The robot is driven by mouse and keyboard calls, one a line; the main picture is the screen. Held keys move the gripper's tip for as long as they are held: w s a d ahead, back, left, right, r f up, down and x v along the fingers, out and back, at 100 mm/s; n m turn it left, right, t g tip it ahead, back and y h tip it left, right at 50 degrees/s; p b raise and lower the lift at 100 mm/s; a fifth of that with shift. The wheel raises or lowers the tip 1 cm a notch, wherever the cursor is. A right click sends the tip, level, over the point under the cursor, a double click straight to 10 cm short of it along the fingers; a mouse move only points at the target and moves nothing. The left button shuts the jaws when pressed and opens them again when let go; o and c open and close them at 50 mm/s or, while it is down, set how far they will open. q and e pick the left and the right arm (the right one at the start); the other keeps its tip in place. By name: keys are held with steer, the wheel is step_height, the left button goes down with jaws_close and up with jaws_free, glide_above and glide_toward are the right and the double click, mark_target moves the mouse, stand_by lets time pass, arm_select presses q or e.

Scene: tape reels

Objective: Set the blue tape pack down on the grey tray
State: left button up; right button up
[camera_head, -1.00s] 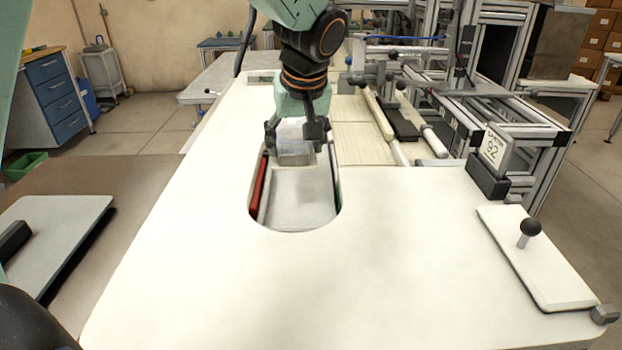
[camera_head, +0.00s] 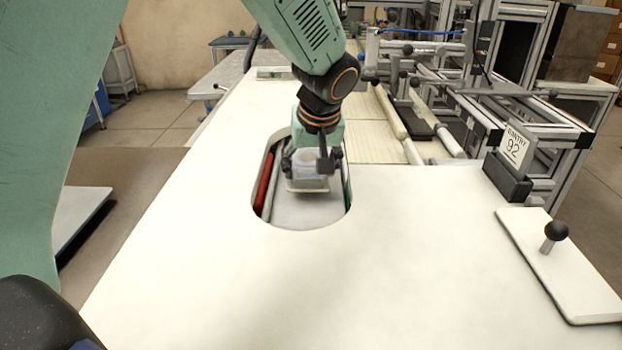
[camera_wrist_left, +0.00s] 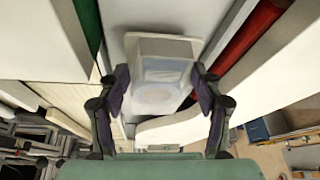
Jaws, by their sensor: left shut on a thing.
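A pale, clear-walled pack with a faint bluish tint (camera_head: 308,172) is in my left gripper (camera_head: 312,163), whose fingers close on its two sides. In the left wrist view the pack (camera_wrist_left: 163,72) shows a round shape inside, between the two fingertips (camera_wrist_left: 160,88). The pack is over a grey surface (camera_head: 305,212), seemingly the grey tray, inside a rounded opening in the white table. Whether the pack touches that surface I cannot tell. My right gripper is not in view.
A red strip (camera_head: 265,184) lies along the opening's left side, and a green one (camera_wrist_left: 87,24) along the other side. The white table top (camera_head: 300,285) is clear in front. A sign reading 92 (camera_head: 515,147) and a black-knobbed plate (camera_head: 560,275) stand at right.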

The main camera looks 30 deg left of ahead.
arm_select(q)
step_height(320, 180, down, 3)
steer(key=shift+w+a+r, duration=0.1)
steer(key=shift+w+a, duration=0.15)
steer(key=shift+b, duration=0.35)
steer(key=o, duration=1.3)
